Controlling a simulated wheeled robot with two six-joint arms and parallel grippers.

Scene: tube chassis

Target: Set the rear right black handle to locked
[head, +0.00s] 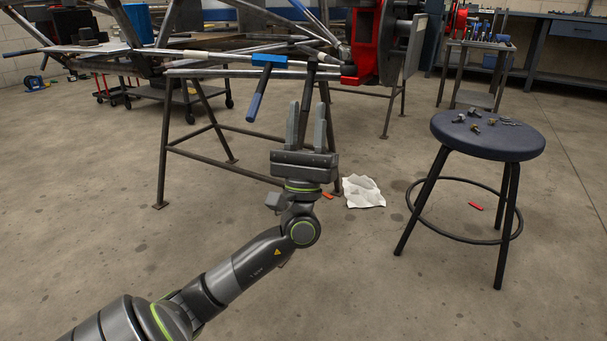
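A black handle (309,76) hangs down from the right part of the tube chassis (235,73), near the red clamp. Its lower end is partly hidden behind my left gripper's fingers. My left gripper (306,104) is open and empty, with its two fingers pointing up and away from me. In the picture the fingertips overlap the handle's lower end; I cannot tell whether they touch it. My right gripper is not in view.
Trestle legs (163,150) stand below the chassis. A blue-topped stool (488,138) with small metal parts stands at right. A white cloth (363,191) lies on the floor. A red clamp (366,45) is at the chassis's right. The floor in front is mostly clear.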

